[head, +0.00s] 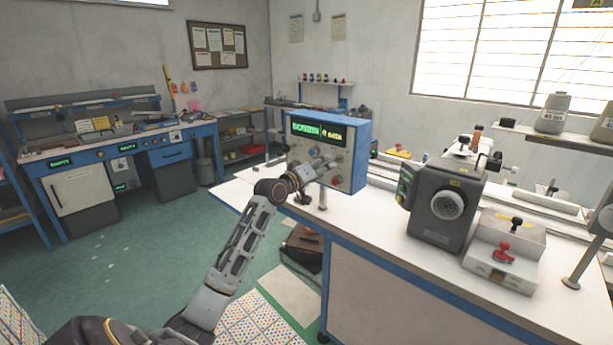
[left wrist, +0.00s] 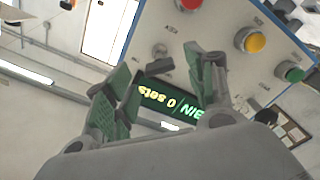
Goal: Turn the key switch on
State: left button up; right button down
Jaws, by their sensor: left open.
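The blue control box (head: 358,150) with a grey face and a lit green display (head: 319,131) stands on the white bench. My left gripper (head: 322,165) is in front of its face, below the display, and hides part of the controls. In the left wrist view my left gripper (left wrist: 165,88) is open and empty, its fingers apart with the display (left wrist: 172,103) behind them. A small round metal fitting (left wrist: 160,50), possibly the key switch, shows on the panel beyond the fingers. I cannot tell its position. My right gripper is not in view.
Red (left wrist: 189,4), yellow (left wrist: 255,42) and green (left wrist: 290,72) buttons are on the same panel. A dark grey machine (head: 445,205) and a box with a red knob (head: 505,250) stand on the bench (head: 375,240) to the right. The floor at left is open.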

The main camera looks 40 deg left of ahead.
pick_arm(q)
jog(key=s, duration=0.7)
jog(key=shift+s+a, duration=0.3)
jog(key=shift+s, duration=0.1)
dwell(0.7)
